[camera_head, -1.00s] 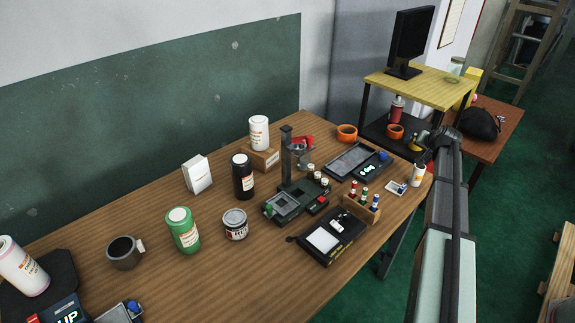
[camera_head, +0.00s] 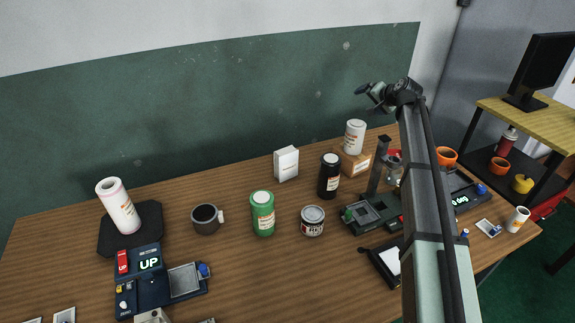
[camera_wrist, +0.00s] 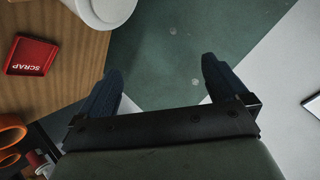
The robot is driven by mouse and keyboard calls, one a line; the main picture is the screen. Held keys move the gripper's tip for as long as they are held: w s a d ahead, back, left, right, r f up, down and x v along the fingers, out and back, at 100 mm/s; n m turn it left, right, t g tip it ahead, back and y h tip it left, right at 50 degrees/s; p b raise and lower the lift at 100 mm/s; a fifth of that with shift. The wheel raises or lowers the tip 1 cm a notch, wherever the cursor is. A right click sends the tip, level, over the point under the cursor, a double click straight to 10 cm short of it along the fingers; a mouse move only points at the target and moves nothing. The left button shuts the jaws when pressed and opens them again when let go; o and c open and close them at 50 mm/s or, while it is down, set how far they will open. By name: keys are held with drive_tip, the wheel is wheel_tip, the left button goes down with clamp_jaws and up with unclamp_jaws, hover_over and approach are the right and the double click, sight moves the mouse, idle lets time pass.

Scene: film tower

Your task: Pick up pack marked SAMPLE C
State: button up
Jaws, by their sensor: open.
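No marking SAMPLE C can be read in any view, so I cannot tell which thing is that pack. A small flat pale pack (camera_head: 488,228) lies at the right end of the wooden bench. Two more flat pale pieces, a left one (camera_head: 33,321) and a right one (camera_head: 65,316), are cut off at the bottom left edge. A white upright box (camera_head: 286,163) stands near the wall. My gripper (camera_head: 366,93) is raised above the bench's back, in front of the green wall band. In the wrist view my gripper (camera_wrist: 160,80) is open, with nothing between its fingers.
On the bench (camera_head: 240,285) stand a white bottle on a block (camera_head: 355,138), a dark bottle (camera_head: 329,176), a green bottle (camera_head: 262,213), a can (camera_head: 312,221) and a mug (camera_head: 206,219). A blue device reading UP (camera_head: 152,288) is at left. The wrist view shows a red SCRAP tray (camera_wrist: 32,55).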

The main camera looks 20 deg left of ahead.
drive_tip(key=s+a+r+n+g+y, duration=0.1)
drive_tip(key=s+a+r, duration=0.2)
drive_tip(key=a, duration=0.5)
drive_tip(key=s+a+r+y, duration=0.1)
drive_tip(key=s+a+r, duration=0.15)
drive_tip(key=a, duration=0.65)
drive_tip(key=s+a+r+n+g+y, duration=0.15)
drive_tip(key=s+a, duration=0.25)
drive_tip(key=a, duration=0.4)
drive_tip(key=s+a+r+n+g, duration=0.1)
drive_tip(key=s+a+r+g, duration=0.1)
drive_tip(key=s+a, duration=0.6)
drive_tip(key=s+a+r+n+g, duration=0.1)
drive_tip(key=s+a+r, duration=0.1)
drive_tip(key=s+a, duration=0.65)
drive_tip(key=n+g+h, duration=0.3)
drive_tip(key=n+h, duration=0.6)
drive_tip(key=h, duration=0.2)
approach(286, 161)
drive_tip(key=w, duration=0.1)
drive_tip(key=w+a+r, duration=0.1)
drive_tip(key=shift+w, duration=0.3)
wheel_tip(286, 161, down, 14)
drive_tip(key=shift+r, duration=0.15)
drive_tip(key=c, duration=0.9)
